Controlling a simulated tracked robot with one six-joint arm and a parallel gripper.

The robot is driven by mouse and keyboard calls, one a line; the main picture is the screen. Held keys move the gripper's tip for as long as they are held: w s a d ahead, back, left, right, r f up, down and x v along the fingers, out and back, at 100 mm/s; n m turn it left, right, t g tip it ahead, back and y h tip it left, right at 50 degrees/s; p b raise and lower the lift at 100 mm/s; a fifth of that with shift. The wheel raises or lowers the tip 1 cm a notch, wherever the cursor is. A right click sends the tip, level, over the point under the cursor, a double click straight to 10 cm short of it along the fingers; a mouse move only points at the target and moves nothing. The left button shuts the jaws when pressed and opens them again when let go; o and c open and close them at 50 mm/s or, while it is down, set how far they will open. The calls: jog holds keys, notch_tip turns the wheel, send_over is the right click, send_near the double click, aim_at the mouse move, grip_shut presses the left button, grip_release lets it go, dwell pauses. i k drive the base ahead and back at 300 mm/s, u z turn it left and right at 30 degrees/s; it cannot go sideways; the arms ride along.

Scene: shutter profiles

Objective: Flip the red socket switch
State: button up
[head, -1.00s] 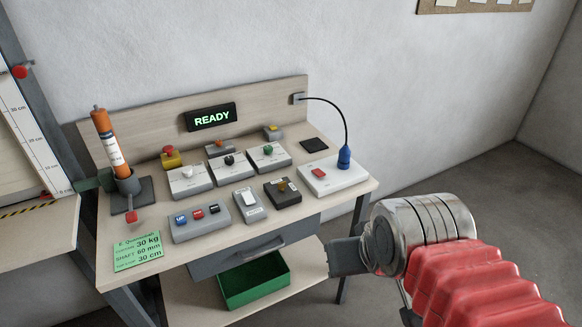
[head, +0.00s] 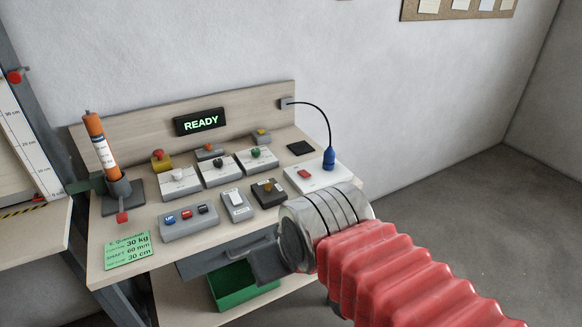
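The red switch (head: 304,174) sits on a white socket box (head: 322,179) at the right end of the bench. A blue plug (head: 329,159) stands upright in the box, with a black cable arching to the back panel. My gripper (head: 262,266) shows as a dark grey block beyond the metal wrist, in front of the bench's drawer. In the picture it is below and left of the switch, apart from it. My wrist covers the area just below the box's front edge. The fingertips cannot be made out.
An orange cylinder (head: 101,145) stands at left. A READY display (head: 201,121) is on the back panel. A green bin (head: 236,287) sits below.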

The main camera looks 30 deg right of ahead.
aim_at(304, 173)
jog(key=z, duration=0.05)
jog(key=i, duration=1)
jog(key=u, duration=0.05)
